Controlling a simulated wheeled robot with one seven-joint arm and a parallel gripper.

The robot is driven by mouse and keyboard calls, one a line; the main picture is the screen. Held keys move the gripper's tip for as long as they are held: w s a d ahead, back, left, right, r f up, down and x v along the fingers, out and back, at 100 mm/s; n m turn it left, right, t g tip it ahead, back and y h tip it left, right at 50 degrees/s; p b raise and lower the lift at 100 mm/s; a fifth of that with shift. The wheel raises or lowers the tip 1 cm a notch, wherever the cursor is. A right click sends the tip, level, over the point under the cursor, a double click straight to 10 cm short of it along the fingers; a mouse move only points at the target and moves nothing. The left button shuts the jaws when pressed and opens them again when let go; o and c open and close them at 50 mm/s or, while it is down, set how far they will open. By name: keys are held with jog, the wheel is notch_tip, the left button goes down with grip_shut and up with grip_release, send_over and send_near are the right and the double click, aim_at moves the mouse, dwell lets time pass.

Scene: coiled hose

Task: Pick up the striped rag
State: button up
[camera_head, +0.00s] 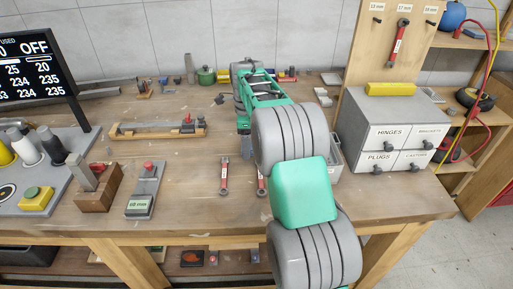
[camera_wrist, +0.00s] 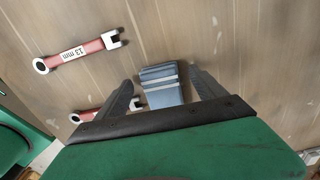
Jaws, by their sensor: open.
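The striped rag (camera_wrist: 161,88) shows in the wrist view as a small blue-grey folded piece with pale stripes, lying on the wooden bench. My gripper (camera_wrist: 161,77) is open, with one dark finger on either side of the rag. Gaps show between the rag and both fingers, and nothing is held. The near end of the rag is hidden by my gripper's dark edge. How high the fingertips are above the bench I cannot tell.
A red 13 mm wrench (camera_wrist: 82,50) lies left of the rag, and a second wrench (camera_wrist: 103,108) lies close by my left finger. On the workbench (camera_head: 185,203), a grey drawer cabinet (camera_head: 367,112) stands right of my arm. A wooden block (camera_head: 98,190) and a gauge (camera_head: 145,190) stand left.

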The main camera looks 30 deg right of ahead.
jog(key=shift+c, duration=0.2)
jog(key=c, duration=1.5)
jog(key=shift+r, duration=0.1)
jog(key=shift+c, duration=0.2)
jog(key=shift+r, duration=0.1)
